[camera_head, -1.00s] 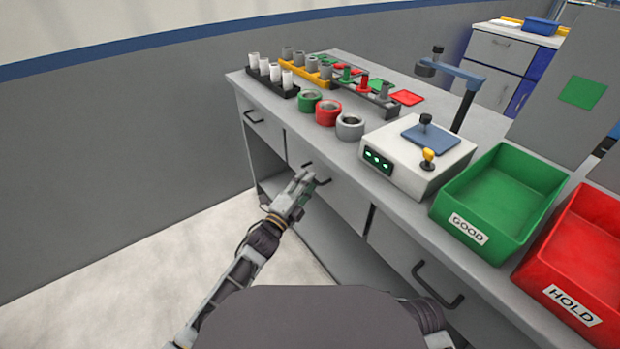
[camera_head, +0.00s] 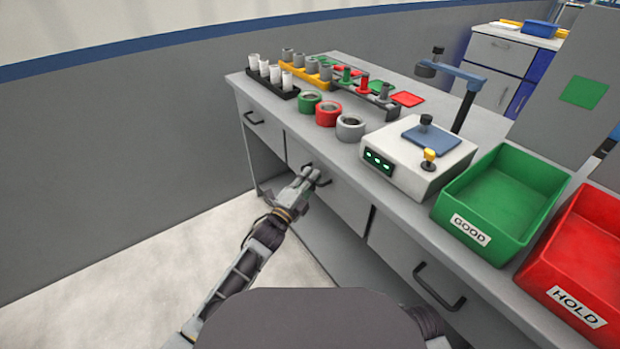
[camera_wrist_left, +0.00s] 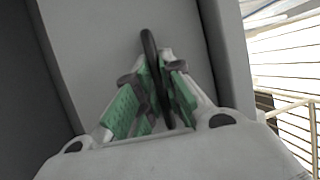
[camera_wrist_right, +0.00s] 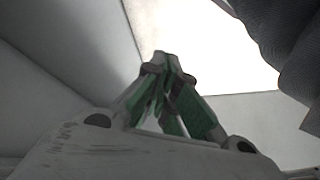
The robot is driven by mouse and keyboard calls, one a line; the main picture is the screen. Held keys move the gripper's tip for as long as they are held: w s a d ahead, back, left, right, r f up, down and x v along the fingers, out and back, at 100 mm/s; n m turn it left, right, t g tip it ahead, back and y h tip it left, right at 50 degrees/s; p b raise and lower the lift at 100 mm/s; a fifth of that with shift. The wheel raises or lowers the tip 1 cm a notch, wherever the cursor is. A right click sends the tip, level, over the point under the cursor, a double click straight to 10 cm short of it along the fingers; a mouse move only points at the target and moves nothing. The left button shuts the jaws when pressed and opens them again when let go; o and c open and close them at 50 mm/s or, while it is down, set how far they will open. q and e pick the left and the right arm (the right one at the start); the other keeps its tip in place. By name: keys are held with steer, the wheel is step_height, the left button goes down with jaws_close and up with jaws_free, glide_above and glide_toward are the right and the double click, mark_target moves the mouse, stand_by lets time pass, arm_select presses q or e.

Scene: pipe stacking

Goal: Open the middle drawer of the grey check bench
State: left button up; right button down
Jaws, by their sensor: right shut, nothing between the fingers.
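The grey check bench (camera_head: 400,215) has a row of drawers along its front. The middle drawer (camera_head: 345,204) is closed, its front flush with its neighbours, with a dark bar handle (camera_head: 326,182). My left gripper (camera_head: 308,174) is at this handle. In the left wrist view, the handle (camera_wrist_left: 148,45) runs between the green-padded fingers of my left gripper (camera_wrist_left: 157,75), which look closed on it. My right gripper (camera_wrist_right: 166,68) is shut and empty in the right wrist view. It is hidden in the head view.
The left drawer handle (camera_head: 252,118) and right drawer handle (camera_head: 438,287) stick out. On top are pipe racks, rings (camera_head: 327,113), a white test device (camera_head: 410,160), a green GOOD bin (camera_head: 500,200) and a red HOLD bin (camera_head: 580,260). The floor (camera_head: 130,280) before the bench is clear.

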arm_select(q)
steer(key=shift+a, duration=0.1)
jaws_close()
arm_select(e)
steer(key=shift+r, duration=0.1)
